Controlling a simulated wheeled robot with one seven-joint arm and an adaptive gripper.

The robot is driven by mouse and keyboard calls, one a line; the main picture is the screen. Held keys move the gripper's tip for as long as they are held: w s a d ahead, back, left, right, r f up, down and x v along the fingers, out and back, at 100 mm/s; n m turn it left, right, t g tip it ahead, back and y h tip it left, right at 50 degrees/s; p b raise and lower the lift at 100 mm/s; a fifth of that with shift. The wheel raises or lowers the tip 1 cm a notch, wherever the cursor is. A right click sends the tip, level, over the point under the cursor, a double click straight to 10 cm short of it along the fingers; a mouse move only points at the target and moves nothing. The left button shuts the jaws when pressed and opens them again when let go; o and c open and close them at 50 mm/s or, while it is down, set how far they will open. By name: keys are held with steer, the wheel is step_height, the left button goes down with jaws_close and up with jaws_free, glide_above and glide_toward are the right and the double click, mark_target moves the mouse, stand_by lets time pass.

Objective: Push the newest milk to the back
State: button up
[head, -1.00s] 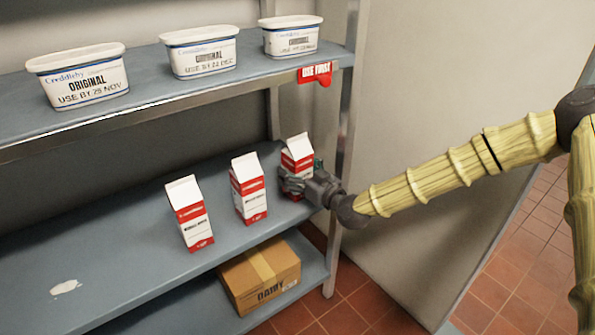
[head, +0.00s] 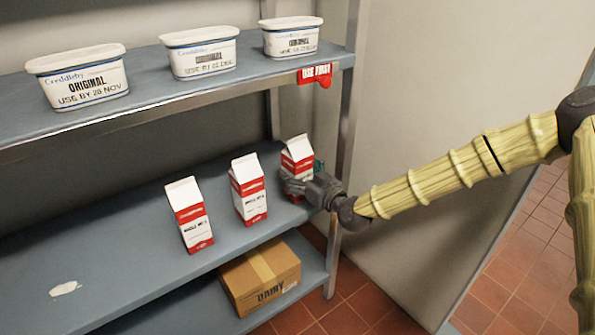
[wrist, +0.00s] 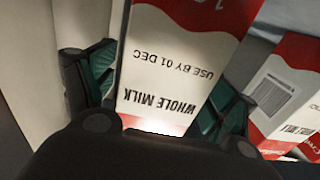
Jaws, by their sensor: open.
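Three red and white milk cartons stand upright in a row on the middle shelf: a left carton (head: 190,217), a middle carton (head: 249,187) and a right carton (head: 298,156). My gripper (head: 292,184) is at the right carton, its open fingers around the lower part. In the wrist view the right carton (wrist: 175,65) sits between the teal finger pads and reads "WHOLE MILK, USE BY 01 DEC". A neighbouring carton (wrist: 282,90) shows at the right there, its date not visible. The dates on the left and middle cartons are too small to read in the head view.
Three white tubs (head: 84,78) stand on the upper shelf (head: 170,95), whose edge carries a red "USE FIRST" tag (head: 316,74). A shelf post (head: 340,150) is close to my gripper. A "DAIRY" box (head: 259,275) sits below.

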steer(key=v, duration=1.2)
steer(key=s+f+m+g+h, duration=0.1)
steer(key=s+f+g, duration=0.1)
steer(key=s+f, duration=0.45)
steer(key=s+f+m+g+h, duration=0.15)
steer(key=s+f, duration=0.25)
steer(key=f, duration=0.5)
steer(key=s+f+m+g+h, duration=0.1)
steer(key=s+f+g+h, duration=0.15)
steer(key=s+f, duration=0.4)
steer(key=s+d+f+m+g+h, duration=0.1)
steer(key=s+d+f+g+h, duration=0.2)
steer(key=s+f, duration=0.45)
steer(key=s+d+f+m+g, duration=0.2)
steer(key=s+d+f+g, duration=0.1)
steer(key=s+d+f, duration=0.4)
steer(key=s+d+m+g+h, duration=0.25)
steer(key=s+d, duration=0.25)
steer(key=s, duration=0.6)
step_height(320, 180, up, 22)
steer(key=n+p, duration=0.1)
steer(key=p, duration=2.1)
steer(key=shift+w+p, duration=0.4)
steer(key=shift+r+h, duration=0.15)
steer(key=shift+h, duration=0.1)
